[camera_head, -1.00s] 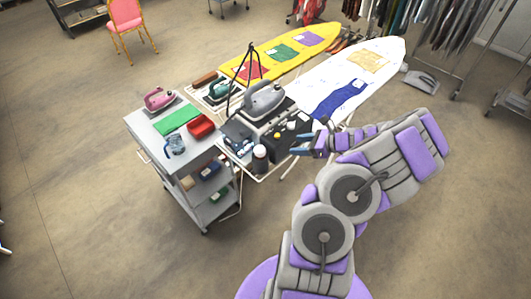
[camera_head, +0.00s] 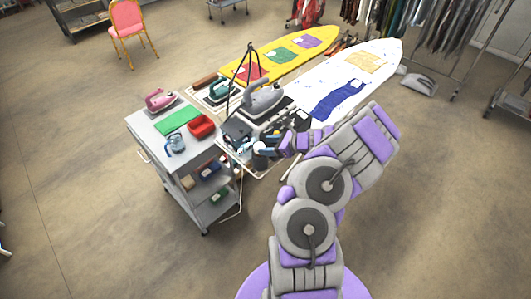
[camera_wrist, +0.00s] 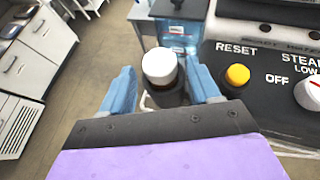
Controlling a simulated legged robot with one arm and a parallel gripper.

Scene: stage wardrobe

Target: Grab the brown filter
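The brown filter looks like a short cylinder with a white cap (camera_wrist: 160,66), a brown band and a dark lower part. It stands upright in the wrist view. In the head view it is largely hidden by my gripper (camera_head: 267,149), at the front edge of the ironing station. My gripper's two blue fingers (camera_wrist: 162,80) are spread, one on each side of the filter. A gap shows between each finger and the cap, so I see no grip on it.
A black control box (camera_wrist: 262,70) with a yellow button and white knob is close on the right. In the head view, a grey iron (camera_head: 265,98) stands behind. A grey cart (camera_head: 150,127) stands left. Open floor lies in front.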

